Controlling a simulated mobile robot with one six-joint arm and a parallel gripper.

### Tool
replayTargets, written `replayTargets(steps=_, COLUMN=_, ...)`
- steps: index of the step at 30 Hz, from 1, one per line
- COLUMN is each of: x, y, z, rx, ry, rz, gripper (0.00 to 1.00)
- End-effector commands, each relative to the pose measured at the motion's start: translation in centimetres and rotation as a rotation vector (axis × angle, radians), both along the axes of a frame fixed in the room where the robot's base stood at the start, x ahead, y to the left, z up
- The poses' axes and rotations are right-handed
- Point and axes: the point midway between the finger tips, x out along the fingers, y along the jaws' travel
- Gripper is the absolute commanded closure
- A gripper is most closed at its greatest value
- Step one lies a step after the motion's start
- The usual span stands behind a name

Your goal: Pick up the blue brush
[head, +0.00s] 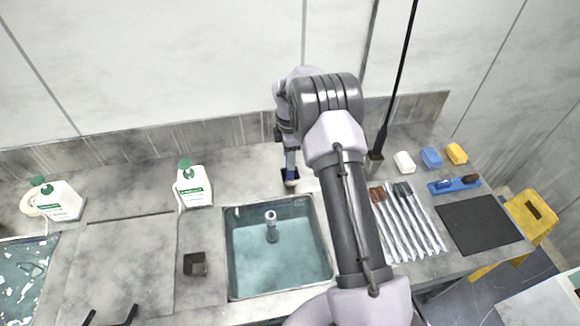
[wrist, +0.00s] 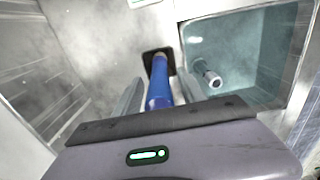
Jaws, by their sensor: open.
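The blue brush (wrist: 157,93) shows in the wrist view between the two grey fingers of my gripper (wrist: 161,80). Its paler end points to a black square holder (wrist: 150,55); how deep it sits there is hidden. My gripper is open, with one finger on each side of the brush and no clear grip on it. In the head view the blue brush (head: 291,161) stands roughly upright at the dark holder (head: 284,183) behind the sink. My arm partly covers my gripper there.
A water-filled sink (head: 229,250) with an upright grey pipe lies just in front. White green-capped bottles (head: 194,188) stand left. Several silver-handled brushes (head: 410,225), coloured blocks (head: 431,158), a blue tray (head: 444,187) and a dark mat (head: 478,225) lie right. The wall is close behind.

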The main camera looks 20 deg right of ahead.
Motion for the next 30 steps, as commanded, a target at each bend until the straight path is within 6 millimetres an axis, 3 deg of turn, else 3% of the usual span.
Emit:
replayTargets(steps=1, x=0.0, y=0.0, z=0.0, rx=0.0, ry=0.0, rz=0.0, gripper=0.54)
replayTargets(steps=8, x=0.0, y=0.0, z=0.1, rx=0.0, ry=0.0, rz=0.0, gripper=0.99)
replayTargets(steps=18, x=0.0, y=0.0, z=0.6, rx=0.0, ry=-0.001, rz=-0.001, gripper=1.0)
replayTargets(steps=27, x=0.1, y=0.0, z=8.1, rx=-0.001, ry=-0.003, rz=-0.001, gripper=1.0)
replayTargets(steps=30, x=0.0, y=0.0, z=9.8, rx=-0.001, ry=-0.001, rz=0.001, gripper=1.0)
